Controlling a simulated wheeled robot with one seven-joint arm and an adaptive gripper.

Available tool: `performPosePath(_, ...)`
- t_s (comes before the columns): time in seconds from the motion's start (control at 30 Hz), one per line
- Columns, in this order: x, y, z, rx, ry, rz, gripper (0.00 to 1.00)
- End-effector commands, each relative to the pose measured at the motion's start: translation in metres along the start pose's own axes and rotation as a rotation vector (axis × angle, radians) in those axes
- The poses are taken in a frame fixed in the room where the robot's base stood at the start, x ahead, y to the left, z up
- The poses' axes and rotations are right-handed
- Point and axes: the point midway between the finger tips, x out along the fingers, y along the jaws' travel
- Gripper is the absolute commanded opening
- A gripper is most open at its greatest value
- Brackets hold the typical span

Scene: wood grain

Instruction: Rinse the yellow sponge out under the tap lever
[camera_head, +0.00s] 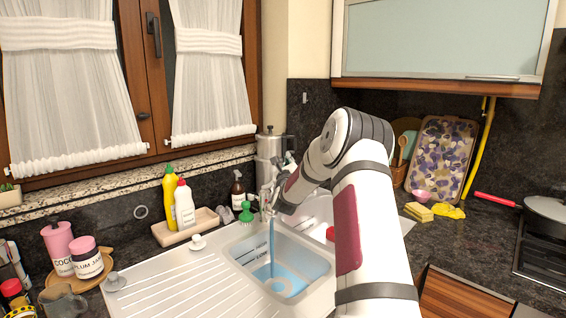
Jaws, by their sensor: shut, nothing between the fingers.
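The yellow sponge (418,212) lies on the dark counter to the right of the sink, apart from my gripper. My gripper (268,203) is at the back edge of the sink, beside the tap; it looks small and partly merges with the metal behind it. It is shut and empty. The tap and its lever are mostly hidden behind my gripper and arm, so I cannot tell whether they touch. A blue stream of water (272,248) falls into the sink basin (312,262), and blue water lies in the bottom.
A yellow cloth or glove (449,211) and a pink bowl (421,196) are near the sponge. A tray (172,233) with bottles and a green brush (246,212) stand left of the tap. A pan (545,207) sits far right. The drainboard is mostly clear.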

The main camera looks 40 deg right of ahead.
Motion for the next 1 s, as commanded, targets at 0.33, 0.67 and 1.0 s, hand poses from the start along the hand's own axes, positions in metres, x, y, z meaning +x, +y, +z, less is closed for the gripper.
performPosePath(0.33, -0.041, 0.148, 0.021, -0.719, -0.115, 0.569, 0.0)
performPosePath(0.67, -0.096, 0.181, -0.022, -1.76, -0.229, 1.025, 0.0)
performPosePath(1.0, -0.062, 0.091, 0.022, -2.961, -0.053, 1.019, 0.0)
